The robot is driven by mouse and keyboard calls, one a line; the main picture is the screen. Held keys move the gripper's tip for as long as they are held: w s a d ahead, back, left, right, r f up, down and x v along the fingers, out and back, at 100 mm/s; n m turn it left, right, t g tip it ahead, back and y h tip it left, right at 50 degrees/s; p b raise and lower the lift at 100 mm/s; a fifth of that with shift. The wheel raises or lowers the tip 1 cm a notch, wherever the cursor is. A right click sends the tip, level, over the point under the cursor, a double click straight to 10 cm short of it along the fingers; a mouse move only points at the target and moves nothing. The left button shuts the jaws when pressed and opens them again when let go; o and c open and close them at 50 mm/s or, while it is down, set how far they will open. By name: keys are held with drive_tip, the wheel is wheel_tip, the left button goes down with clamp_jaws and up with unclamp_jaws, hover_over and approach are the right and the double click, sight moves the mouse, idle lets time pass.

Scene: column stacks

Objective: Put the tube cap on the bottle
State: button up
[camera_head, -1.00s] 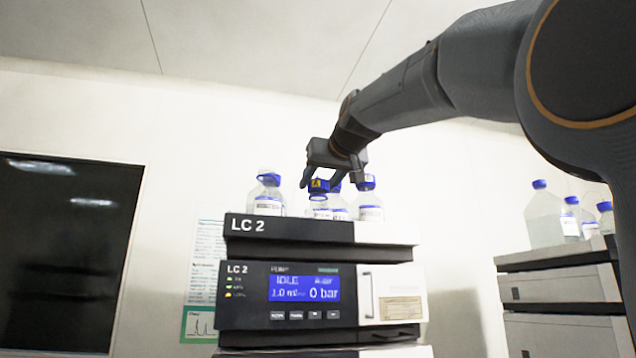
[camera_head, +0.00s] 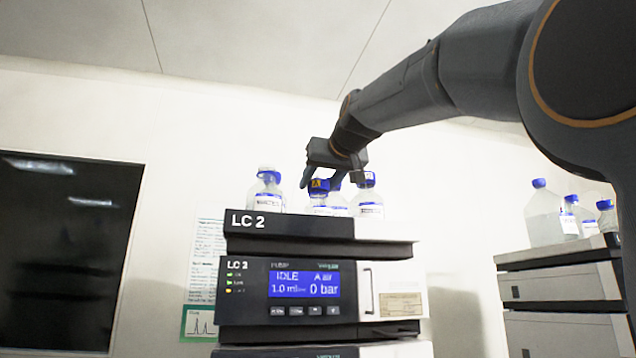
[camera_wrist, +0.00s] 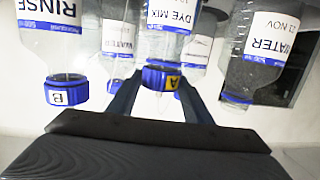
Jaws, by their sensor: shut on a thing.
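My gripper (camera_head: 317,181) is shut on a blue tube cap (camera_head: 319,187) with a yellow label marked A. The cap also shows between my fingers in the wrist view (camera_wrist: 161,77), where the picture is upside down. The cap is in line with the neck of the clear bottle labelled DYE MIX (camera_wrist: 167,18) and appears to meet it. I cannot tell whether it is fully seated. That bottle stands on top of the LC 2 stack, its lower part showing in the head view (camera_head: 317,201). My fingers hide the sides of the cap.
A RINSE bottle (camera_wrist: 55,40) with a blue B cap stands beside it, and a WATER bottle (camera_wrist: 262,50) on the other side. More bottles stand close behind. The LC 2 stack (camera_head: 290,229) has a narrow top. Another stack (camera_head: 560,260) with bottles is at right.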

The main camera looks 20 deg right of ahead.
drive_tip(key=o, duration=1.1)
drive_tip(key=s+r+b, duration=0.1)
drive_tip(key=s+b, duration=0.2)
drive_tip(key=s, duration=0.4)
drive_tip(key=shift+s+d, duration=0.3)
drive_tip(key=shift+s, duration=0.05)
drive_tip(key=shift+r, duration=0.1)
